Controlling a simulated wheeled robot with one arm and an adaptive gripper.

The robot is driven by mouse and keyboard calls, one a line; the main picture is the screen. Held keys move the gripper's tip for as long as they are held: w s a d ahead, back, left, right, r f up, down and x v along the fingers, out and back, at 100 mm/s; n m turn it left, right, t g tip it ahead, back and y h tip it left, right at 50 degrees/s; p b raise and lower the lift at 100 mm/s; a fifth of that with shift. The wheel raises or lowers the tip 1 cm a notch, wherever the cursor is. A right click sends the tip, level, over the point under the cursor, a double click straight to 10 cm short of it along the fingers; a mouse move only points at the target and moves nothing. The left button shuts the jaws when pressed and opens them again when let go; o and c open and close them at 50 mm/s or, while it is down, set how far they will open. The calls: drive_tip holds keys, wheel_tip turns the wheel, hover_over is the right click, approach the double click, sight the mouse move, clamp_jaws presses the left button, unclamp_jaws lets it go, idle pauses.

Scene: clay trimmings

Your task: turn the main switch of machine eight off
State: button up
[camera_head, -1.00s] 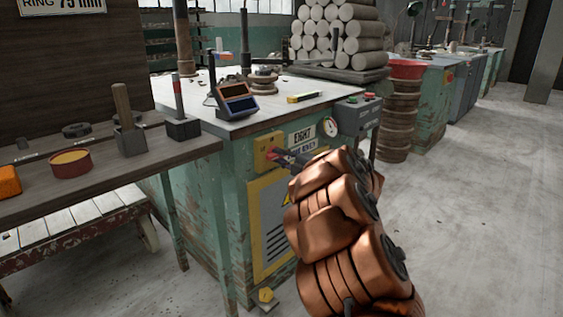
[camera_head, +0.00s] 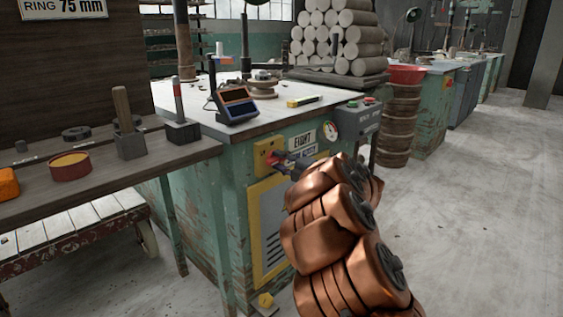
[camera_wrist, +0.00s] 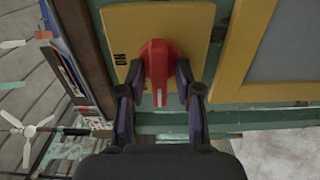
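Machine eight is the worn green cabinet (camera_head: 222,215) with a pale top and an "EIGHT" label (camera_head: 302,144). Its main switch is a red handle (camera_wrist: 160,70) on a yellow plate (camera_head: 264,146). In the wrist view, the handle's white mark points down the picture, and "ON" reads sideways on the plate (camera_wrist: 120,38) to its left. My gripper (camera_wrist: 160,88) is at the switch, with one dark finger on each side of the handle. The fingers are apart, with narrow gaps beside the handle; I cannot tell whether either touches. In the head view, my gripper (camera_head: 282,160) partly hides the switch.
A gauge (camera_head: 330,131) and a grey button box (camera_head: 357,117) sit right of the switch. A yellow-framed panel (camera_head: 268,235) lies below. A dark workbench (camera_head: 95,185) stands at left. Stacked brown rings (camera_head: 398,125) stand behind my arm. The floor at right is clear.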

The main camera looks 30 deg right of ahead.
drive_tip(key=shift+o, duration=0.3)
drive_tip(key=v, duration=1.2)
drive_tip(key=shift+r, duration=0.15)
